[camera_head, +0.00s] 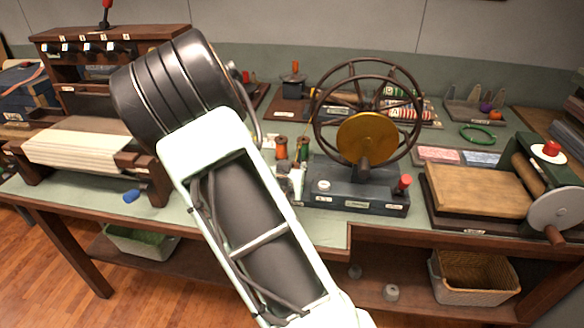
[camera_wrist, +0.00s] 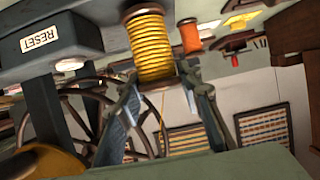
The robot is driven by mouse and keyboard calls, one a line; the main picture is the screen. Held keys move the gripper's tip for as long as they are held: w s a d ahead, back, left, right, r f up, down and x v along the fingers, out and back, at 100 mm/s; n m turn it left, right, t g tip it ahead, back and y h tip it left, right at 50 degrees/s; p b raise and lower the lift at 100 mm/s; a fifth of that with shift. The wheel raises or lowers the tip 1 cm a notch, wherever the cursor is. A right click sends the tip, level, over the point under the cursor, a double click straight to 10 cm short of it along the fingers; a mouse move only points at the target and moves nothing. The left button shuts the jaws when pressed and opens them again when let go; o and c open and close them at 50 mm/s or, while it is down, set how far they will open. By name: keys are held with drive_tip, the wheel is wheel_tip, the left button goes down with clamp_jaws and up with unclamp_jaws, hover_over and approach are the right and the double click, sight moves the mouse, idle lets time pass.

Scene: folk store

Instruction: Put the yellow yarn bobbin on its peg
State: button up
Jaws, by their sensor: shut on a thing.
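The yellow yarn bobbin (camera_wrist: 152,48) is wound with bright yellow thread and has brown end flanges. In the wrist view it is at top centre, its near flange between the fingertips of my gripper (camera_wrist: 160,88). My gripper is shut on it. A yellow thread end hangs from it. In the head view my gripper (camera_head: 296,182) is mostly hidden behind my arm, left of the wheel machine (camera_head: 345,190), and I cannot make out the yellow bobbin there. I cannot tell which part is its peg.
An orange spool (camera_head: 281,147) and a green spool (camera_head: 303,148) stand close by my gripper. The machine's large spoked wheel (camera_head: 318,120) with a gold disc (camera_head: 366,137) rises at right. A wooden press (camera_head: 478,188) stands further right. A dark block marked RESET (camera_wrist: 80,40) is near.

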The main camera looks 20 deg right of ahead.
drive_tip(key=shift+f, duration=0.4)
drive_tip(key=o, duration=1.2)
drive_tip(key=shift+c, duration=0.2)
drive_tip(key=v, duration=0.7)
drive_tip(key=shift+s, duration=0.2)
drive_tip(key=shift+a+r, duration=0.1)
drive_tip(key=shift+r, duration=0.05)
